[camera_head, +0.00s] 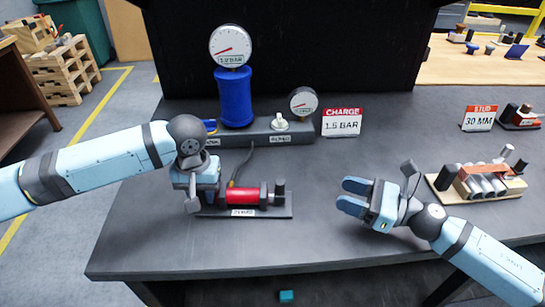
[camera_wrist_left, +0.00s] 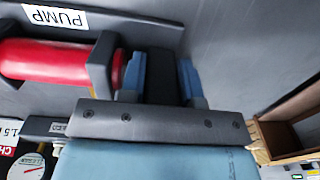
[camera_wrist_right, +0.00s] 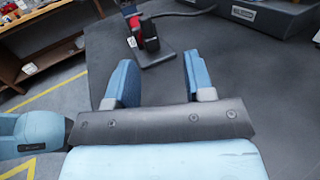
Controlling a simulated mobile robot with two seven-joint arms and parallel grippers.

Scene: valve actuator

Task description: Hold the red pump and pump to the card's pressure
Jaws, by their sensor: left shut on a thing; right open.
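The red pump (camera_head: 243,196) lies on a dark base plate labelled PUMP on the bench; its red barrel also shows in the left wrist view (camera_wrist_left: 45,62). A black handle sticks out at its right end (camera_head: 280,187). My left gripper (camera_head: 205,192) is at the pump's left end, with its fingers (camera_wrist_left: 160,78) shut around a dark block there. The card (camera_head: 342,122) reads CHARGE 1.5 BAR. A large gauge (camera_head: 230,46) tops the blue cylinder (camera_head: 235,97), its red needle pointing lower left. My right gripper (camera_head: 355,197) is open and empty, right of the pump.
A smaller gauge (camera_head: 303,102) and a white valve knob (camera_head: 280,122) are on the grey manifold (camera_head: 262,132) behind the pump. A hose (camera_head: 240,168) runs from it to the pump. A stud rack (camera_head: 475,185) stands at the right. The bench between pump and right gripper is clear.

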